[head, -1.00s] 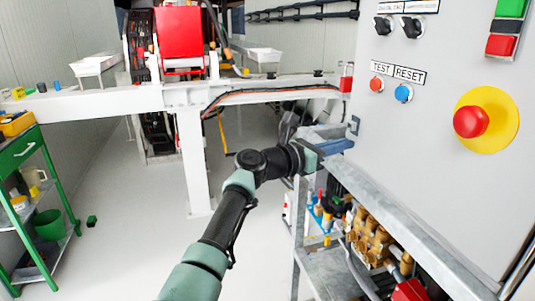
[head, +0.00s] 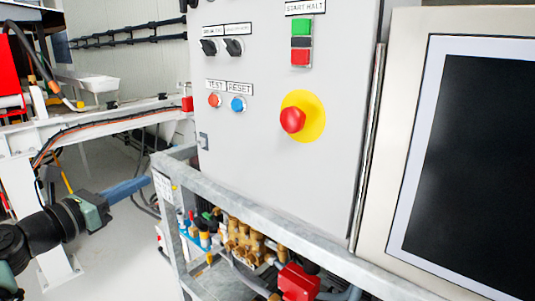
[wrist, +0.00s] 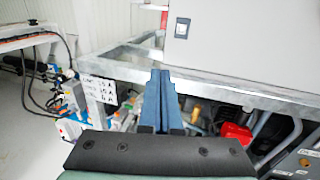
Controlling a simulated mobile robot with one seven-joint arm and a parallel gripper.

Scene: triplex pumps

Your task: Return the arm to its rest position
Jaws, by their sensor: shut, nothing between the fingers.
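My gripper (head: 128,189) shows at the lower left of the head view, with blue fingers pointing right toward the frame of the pump unit. In the wrist view my gripper (wrist: 160,80) has its two blue fingers together, with nothing between them. The fingertips overlap the galvanized frame rail in that picture; I cannot tell whether they touch it. Part of my dark and green arm (head: 45,228) shows at the left edge of the head view; the rest is out of frame.
A grey control cabinet (head: 270,150) with a red emergency button (head: 293,120) stands on the galvanized frame (head: 290,235). A dark screen (head: 475,160) is at right. Brass pump parts (head: 240,240) sit under the frame. Open floor (head: 110,260) lies at lower left.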

